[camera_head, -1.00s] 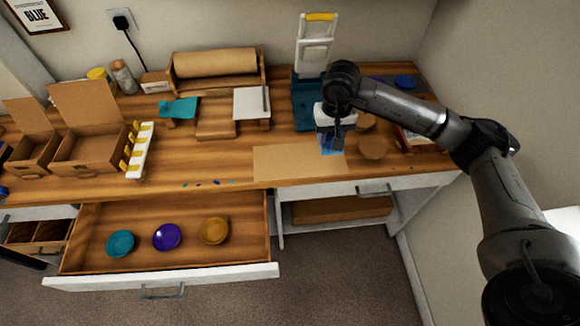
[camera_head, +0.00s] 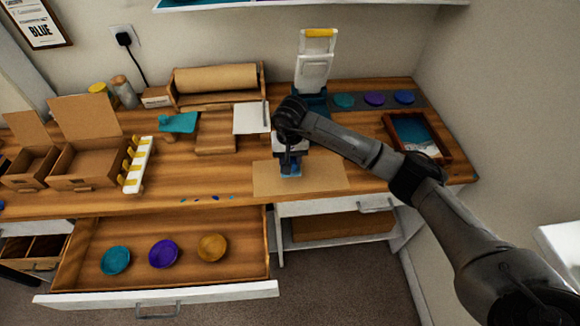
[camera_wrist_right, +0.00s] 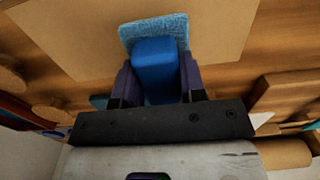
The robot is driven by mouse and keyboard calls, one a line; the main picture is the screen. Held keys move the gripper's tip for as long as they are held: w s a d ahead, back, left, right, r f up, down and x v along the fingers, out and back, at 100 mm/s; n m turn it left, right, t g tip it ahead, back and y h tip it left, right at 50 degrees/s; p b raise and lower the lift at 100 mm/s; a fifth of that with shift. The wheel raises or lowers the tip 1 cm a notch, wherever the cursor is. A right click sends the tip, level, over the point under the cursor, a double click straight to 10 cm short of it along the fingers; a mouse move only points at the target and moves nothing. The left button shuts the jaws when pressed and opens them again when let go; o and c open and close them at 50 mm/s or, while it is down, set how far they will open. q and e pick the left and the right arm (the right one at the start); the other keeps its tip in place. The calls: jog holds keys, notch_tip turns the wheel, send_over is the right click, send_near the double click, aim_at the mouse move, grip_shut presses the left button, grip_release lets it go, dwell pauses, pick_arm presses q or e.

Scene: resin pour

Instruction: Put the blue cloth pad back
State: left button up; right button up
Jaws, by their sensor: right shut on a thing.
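The blue cloth pad (camera_head: 291,173) is a blue block with a light blue cloth face. My right gripper (camera_head: 289,160) is shut on its block, with the pad below the fingers over the brown sheet (camera_head: 325,175). The right wrist view shows the blue block between the two dark fingers and the cloth face (camera_wrist_right: 155,25) beyond the fingertips, over the sheet. I cannot tell whether the cloth touches the sheet. My left gripper is not in view.
An open drawer (camera_head: 100,282) holds teal, purple and ochre dishes. A framed tray (camera_head: 440,150) lies at right, near a dark strip (camera_head: 420,99) with three coloured discs. A white rack (camera_head: 140,165) and cardboard boxes stand left. Small coloured spots mark the bench's front edge.

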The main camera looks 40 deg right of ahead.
notch_tip(320, 180, down, 4)
jog(key=shift+r, duration=0.1)
dwell(0.4)
jog(key=shift+f+b, duration=0.25)
jog(key=shift+b, duration=0.15)
jog(key=o, duration=1)
jog(key=shift+r, duration=0.1)
jog(key=shift+c, duration=0.2)
